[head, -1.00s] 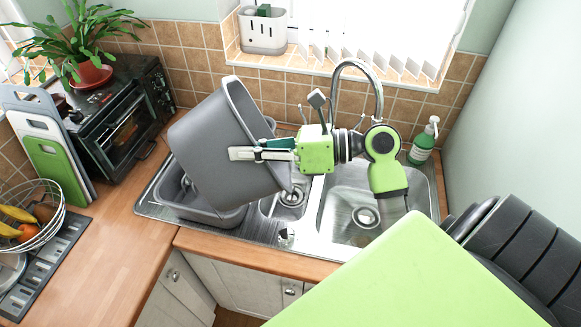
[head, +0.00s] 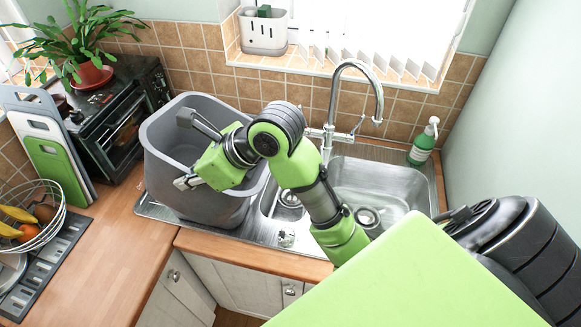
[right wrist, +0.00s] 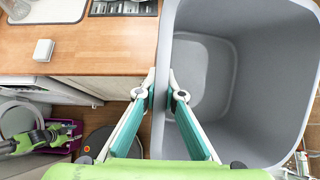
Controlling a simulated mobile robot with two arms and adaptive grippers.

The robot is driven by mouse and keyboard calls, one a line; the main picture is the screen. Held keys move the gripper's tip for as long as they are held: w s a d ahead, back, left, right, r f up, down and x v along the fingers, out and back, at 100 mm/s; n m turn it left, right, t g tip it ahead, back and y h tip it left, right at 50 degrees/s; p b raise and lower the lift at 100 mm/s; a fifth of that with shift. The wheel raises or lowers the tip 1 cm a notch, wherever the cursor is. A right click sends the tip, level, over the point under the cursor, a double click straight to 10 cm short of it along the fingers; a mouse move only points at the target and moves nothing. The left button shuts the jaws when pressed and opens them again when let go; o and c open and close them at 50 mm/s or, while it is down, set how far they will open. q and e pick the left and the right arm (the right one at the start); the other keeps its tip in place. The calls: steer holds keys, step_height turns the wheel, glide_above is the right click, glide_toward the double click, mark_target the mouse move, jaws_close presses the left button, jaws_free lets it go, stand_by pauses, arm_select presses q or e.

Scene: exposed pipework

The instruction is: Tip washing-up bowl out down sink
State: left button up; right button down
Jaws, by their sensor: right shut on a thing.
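The grey washing-up bowl (head: 190,205) stands nearly upright over the left part of the steel sink (head: 400,180), its opening facing up. Its inside looks empty where I can see it. My right gripper (head: 195,152) is shut on the bowl's rim. In the right wrist view, the fingers (right wrist: 161,85) lie on either side of the bowl's wall (right wrist: 240,70). I cannot tell whether the bowl rests on the sink or hangs just above it. My left gripper is not seen in the head view.
A chrome tap (head: 345,70) rises behind the sink, close to my right arm. A soap bottle (head: 423,145) stands at the back right. A toaster oven (head: 125,120) stands left of the bowl. The wooden worktop (head: 120,225) has clear room at the front left.

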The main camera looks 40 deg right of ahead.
steer(key=a+f+h, duration=0.1)
steer(key=a, duration=0.1)
steer(key=w+a+f+g+h, duration=0.1)
steer(key=a, duration=0.1)
steer(key=w+a+f+n+h, duration=0.1)
steer(key=a, duration=0.1)
steer(key=shift+w+a+f+g+h, duration=0.1)
steer(key=shift+w+f+g+h, duration=0.05)
steer(key=shift+f+g+h, duration=0.2)
steer(key=shift+w+a+f+h, duration=0.25)
steer(key=shift+a+f+h, duration=0.4)
steer(key=shift+h, duration=0.2)
